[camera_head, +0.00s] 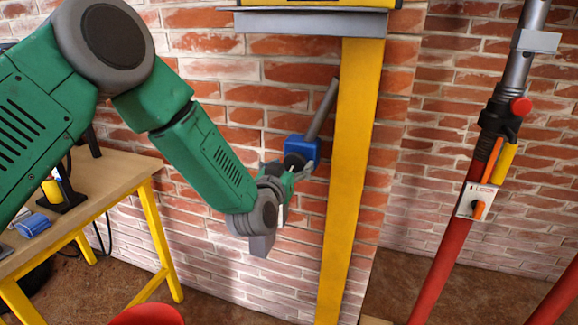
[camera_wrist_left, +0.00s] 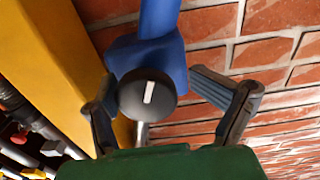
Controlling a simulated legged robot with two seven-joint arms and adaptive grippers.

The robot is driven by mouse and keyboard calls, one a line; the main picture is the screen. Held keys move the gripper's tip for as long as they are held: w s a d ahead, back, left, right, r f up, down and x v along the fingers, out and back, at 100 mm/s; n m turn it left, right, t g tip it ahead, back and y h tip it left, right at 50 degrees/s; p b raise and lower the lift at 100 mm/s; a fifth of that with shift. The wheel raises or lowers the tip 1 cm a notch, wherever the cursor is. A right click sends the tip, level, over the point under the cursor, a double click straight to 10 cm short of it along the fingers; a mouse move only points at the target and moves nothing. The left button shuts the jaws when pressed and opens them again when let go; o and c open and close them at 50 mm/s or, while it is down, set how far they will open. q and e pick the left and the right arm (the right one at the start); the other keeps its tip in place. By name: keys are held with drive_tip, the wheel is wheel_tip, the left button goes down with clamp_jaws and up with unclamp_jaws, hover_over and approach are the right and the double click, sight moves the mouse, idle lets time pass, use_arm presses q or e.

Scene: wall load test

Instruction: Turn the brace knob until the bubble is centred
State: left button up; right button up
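The brace knob (camera_wrist_left: 147,94) is round and black with a white pointer line, close to upright in the left wrist view. It sits on a blue housing (camera_wrist_left: 150,48), which also shows in the head view (camera_head: 301,147) beside the yellow post. My left gripper (camera_head: 300,168) is at the knob. In the left wrist view its fingers stand apart on either side of the knob, with visible gaps, so it looks open. No bubble can be made out; a yellow object (camera_head: 320,3) on the grey shelf is cut off by the top edge. My right gripper is not in view.
A yellow post (camera_head: 350,180) stands right beside the blue housing, under the grey shelf (camera_head: 310,21). The brick wall (camera_head: 240,75) lies close behind. A wooden workbench (camera_head: 95,195) stands left, a red stool (camera_head: 147,315) below, and a red pole (camera_head: 450,240) right.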

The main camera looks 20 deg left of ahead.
use_arm(q)
drive_tip(key=shift+d+r, duration=0.2)
drive_tip(key=shift+d, duration=0.05)
drive_tip(key=shift+s+d+r, duration=0.15)
drive_tip(key=shift+s+d, duration=0.05)
drive_tip(key=shift+d, duration=0.7)
drive_tip(key=c, duration=1.2)
drive_tip(key=shift+a, duration=0.5)
drive_tip(key=shift+d+f, duration=0.1)
drive_tip(key=shift+f, duration=0.1)
drive_tip(key=shift+d, duration=0.1)
drive_tip(key=shift+f+n, duration=0.25)
drive_tip(key=shift+n, duration=0.15)
drive_tip(key=shift+s+n, duration=0.1)
drive_tip(key=shift+n, duration=0.4)
drive_tip(key=o, duration=1.2)
drive_tip(key=shift+r, duration=0.2)
